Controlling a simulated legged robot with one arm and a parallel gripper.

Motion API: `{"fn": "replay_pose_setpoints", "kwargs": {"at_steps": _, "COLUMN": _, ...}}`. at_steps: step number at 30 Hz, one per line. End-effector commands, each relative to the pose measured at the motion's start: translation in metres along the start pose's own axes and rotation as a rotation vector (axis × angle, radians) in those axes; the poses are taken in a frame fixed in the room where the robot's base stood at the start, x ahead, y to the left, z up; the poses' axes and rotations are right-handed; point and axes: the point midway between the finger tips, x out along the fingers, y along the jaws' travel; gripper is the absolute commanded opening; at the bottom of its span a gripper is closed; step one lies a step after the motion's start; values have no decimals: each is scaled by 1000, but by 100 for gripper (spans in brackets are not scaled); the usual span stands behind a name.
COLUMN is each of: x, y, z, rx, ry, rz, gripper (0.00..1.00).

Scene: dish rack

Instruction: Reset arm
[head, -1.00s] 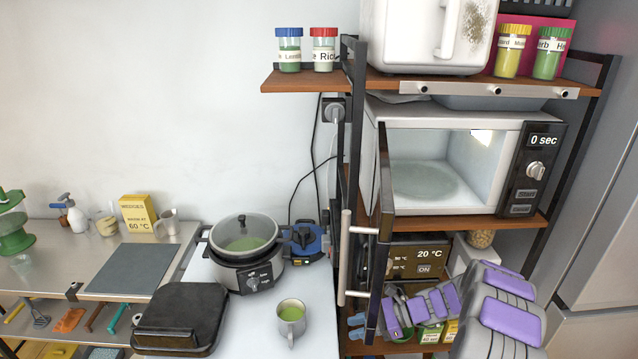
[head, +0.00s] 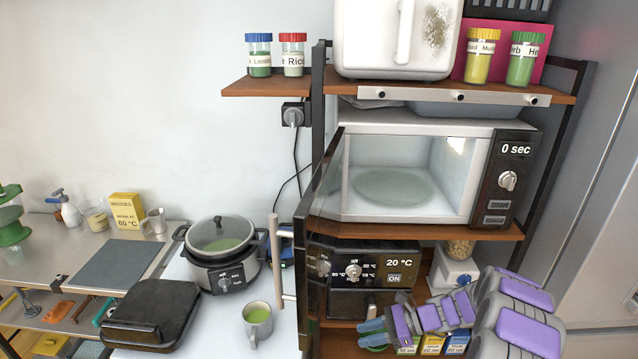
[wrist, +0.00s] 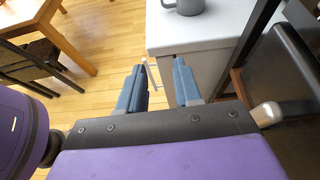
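My purple and grey arm is folded at the lower right of the head view, with my gripper (head: 374,334) pointing left in front of the lower shelf. In the wrist view my gripper (wrist: 160,90) shows two blue-grey fingers apart, with only floor and the side of the white counter between and beyond them. Nothing is held. The microwave (head: 420,180) stands on the middle shelf with its door (head: 325,190) swung open toward me. Its inside looks empty and its display reads 0 sec.
A small oven (head: 372,268) sits below the microwave, partly behind the open door. A grey mug (head: 258,322) of green liquid, a cooker (head: 222,262) and a black grill (head: 152,318) stand on the white counter (head: 205,335) at left. Wooden floor (wrist: 85,95) lies open below my gripper.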

Motion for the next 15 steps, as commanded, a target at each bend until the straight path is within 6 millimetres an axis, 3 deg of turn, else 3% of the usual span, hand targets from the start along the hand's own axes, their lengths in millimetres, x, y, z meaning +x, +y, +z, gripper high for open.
{"fn": "replay_pose_setpoints", "kwargs": {"at_steps": 8, "x": 0, "y": 14, "z": 27, "rx": -76, "ry": 33, "rz": 52, "gripper": 34}}
{"fn": "replay_pose_setpoints", "kwargs": {"at_steps": 15, "x": 9, "y": 38, "z": 64, "rx": -183, "ry": 90, "rz": 128, "gripper": 34}}
